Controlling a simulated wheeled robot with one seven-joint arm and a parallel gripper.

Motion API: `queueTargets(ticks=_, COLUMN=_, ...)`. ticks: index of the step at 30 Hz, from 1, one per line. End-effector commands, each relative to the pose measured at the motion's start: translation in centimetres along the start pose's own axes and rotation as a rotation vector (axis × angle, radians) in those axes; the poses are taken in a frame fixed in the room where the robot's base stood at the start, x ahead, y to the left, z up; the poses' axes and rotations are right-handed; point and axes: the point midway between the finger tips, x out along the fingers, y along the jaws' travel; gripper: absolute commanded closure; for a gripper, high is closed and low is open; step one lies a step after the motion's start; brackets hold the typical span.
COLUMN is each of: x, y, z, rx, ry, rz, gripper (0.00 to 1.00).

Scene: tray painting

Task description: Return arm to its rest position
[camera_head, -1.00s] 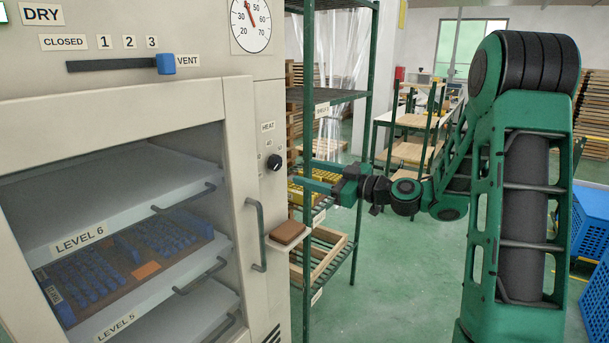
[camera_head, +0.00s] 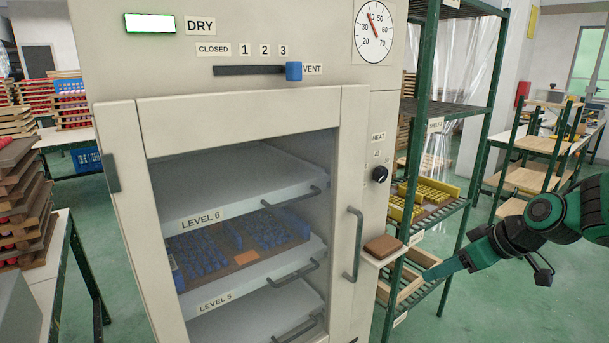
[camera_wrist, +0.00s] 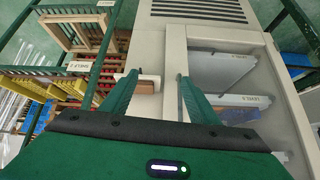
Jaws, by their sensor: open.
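My gripper (camera_head: 447,268) is at the right of the head view, in front of the green shelf rack and to the right of the drying cabinet. It is empty. In the wrist view my gripper (camera_wrist: 157,85) shows two green fingers spread apart, with the cabinet's front beyond them. My arm (camera_head: 570,215) runs off the right edge of the head view, so most of it is hidden.
The cabinet's glazed door (camera_head: 355,245) is shut, with a tray of blue pieces (camera_head: 245,258) inside at level 5. A brown block (camera_head: 383,246) sits on a small ledge. The green rack (camera_head: 470,150) holds yellow pieces (camera_head: 425,195). Green floor (camera_head: 460,320) is open at lower right.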

Motion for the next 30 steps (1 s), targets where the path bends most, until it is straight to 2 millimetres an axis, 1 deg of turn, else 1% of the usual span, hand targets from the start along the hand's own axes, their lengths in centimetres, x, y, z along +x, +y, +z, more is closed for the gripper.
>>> queueTargets(ticks=1, x=-1.3, y=-0.3, z=2.0, rx=0.064, ry=-0.071, rz=0.029, gripper=0.45)
queueTargets(ticks=2, x=-2.1, y=-0.4, z=3.4, rx=0.112, ry=-0.115, rz=0.048, gripper=0.45)
queueTargets(ticks=3, x=-3.2, y=-0.5, z=5.2, rx=0.181, ry=-0.173, rz=0.076, gripper=0.45)
queueTargets(ticks=5, x=-5.1, y=-0.8, z=7.9, rx=0.289, ry=-0.252, rz=0.119, gripper=0.45)
queueTargets(ticks=6, x=-6.4, y=-1.1, z=9.7, rx=0.367, ry=-0.3, rz=0.151, gripper=0.45)
queueTargets(ticks=8, x=-8.5, y=-1.7, z=12.3, rx=0.488, ry=-0.368, rz=0.198, gripper=0.45)
queueTargets(ticks=9, x=-9.8, y=-2.2, z=13.9, rx=0.567, ry=-0.407, rz=0.228, gripper=0.45)
queueTargets(ticks=12, x=-12.8, y=-3.6, z=17.4, rx=0.756, ry=-0.484, rz=0.297, gripper=0.45)
queueTargets(ticks=15, x=-15.0, y=-4.9, z=19.9, rx=0.903, ry=-0.534, rz=0.348, gripper=0.45)
queueTargets(ticks=18, x=-16.2, y=-5.8, z=21.3, rx=0.998, ry=-0.564, rz=0.377, gripper=0.45)
queueTargets(ticks=20, x=-16.6, y=-6.2, z=21.8, rx=1.031, ry=-0.575, rz=0.387, gripper=0.45)
queueTargets(ticks=30, x=-16.8, y=-6.2, z=21.9, rx=1.039, ry=-0.577, rz=0.39, gripper=0.45)
